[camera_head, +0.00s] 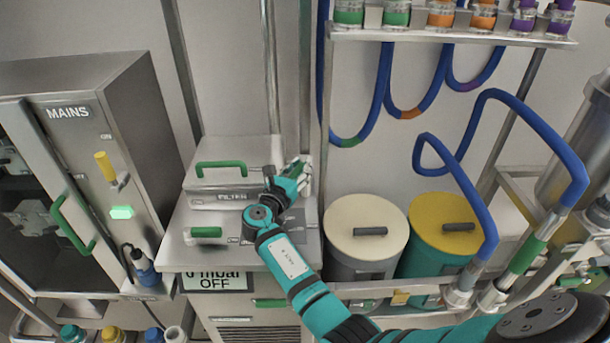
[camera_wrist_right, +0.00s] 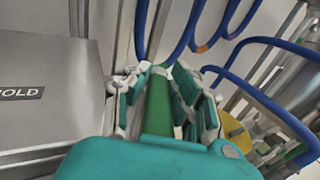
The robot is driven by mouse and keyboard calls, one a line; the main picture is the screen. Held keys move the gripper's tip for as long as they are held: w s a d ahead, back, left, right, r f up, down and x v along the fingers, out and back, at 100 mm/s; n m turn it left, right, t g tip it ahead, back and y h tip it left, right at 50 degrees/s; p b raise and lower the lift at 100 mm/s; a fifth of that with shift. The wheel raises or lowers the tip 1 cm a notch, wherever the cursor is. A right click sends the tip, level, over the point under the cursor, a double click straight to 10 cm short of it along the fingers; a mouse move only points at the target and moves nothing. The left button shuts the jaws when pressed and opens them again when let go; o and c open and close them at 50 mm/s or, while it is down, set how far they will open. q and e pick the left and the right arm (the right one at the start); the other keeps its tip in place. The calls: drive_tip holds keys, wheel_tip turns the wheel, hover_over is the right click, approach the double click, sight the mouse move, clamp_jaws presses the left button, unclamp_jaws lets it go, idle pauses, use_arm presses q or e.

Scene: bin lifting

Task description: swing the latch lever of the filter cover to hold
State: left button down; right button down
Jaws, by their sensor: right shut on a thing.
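The filter cover (camera_head: 205,184) is a grey metal lid with a green handle (camera_head: 221,164) and a FILTER label, on the grey cabinet at centre left. In the right wrist view its side (camera_wrist_right: 50,85) bears a partly cut-off label that seems to read HOLD. My right gripper (camera_head: 297,176) is at the right side of the cover. In the wrist view the right gripper (camera_wrist_right: 163,92) is shut on the green latch lever (camera_wrist_right: 157,108), which stands between its fingers. My left gripper is not in view.
Right of the cabinet stand a cream-lidded bin (camera_head: 345,218) and a yellow-lidded bin (camera_head: 430,242). Blue hoses (camera_head: 520,112) hang at the right below a shelf (camera_head: 440,36). The MAINS cabinet (camera_head: 100,150) stands at the left. A metal post rises close behind the gripper.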

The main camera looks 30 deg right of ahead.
drive_tip(key=shift+w+a+m+g+h+b, duration=0.1)
drive_tip(key=shift+w+m+g+h+b, duration=0.05)
drive_tip(key=shift+m+g+h+b, duration=0.45)
drive_tip(key=shift+w+a+m+g+h+b, duration=0.1)
drive_tip(key=shift+m+g+h+b, duration=0.2)
drive_tip(key=shift+m+g+b, duration=0.45)
drive_tip(key=shift+g, duration=0.25)
drive_tip(key=c, duration=1.2)
unclamp_jaws()
drive_tip(key=shift+n, duration=0.25)
drive_tip(key=shift+o, duration=0.2)
drive_tip(key=v, duration=0.7)
drive_tip(key=shift+s+a, duration=0.1)
drive_tip(key=shift+a, duration=0.1)
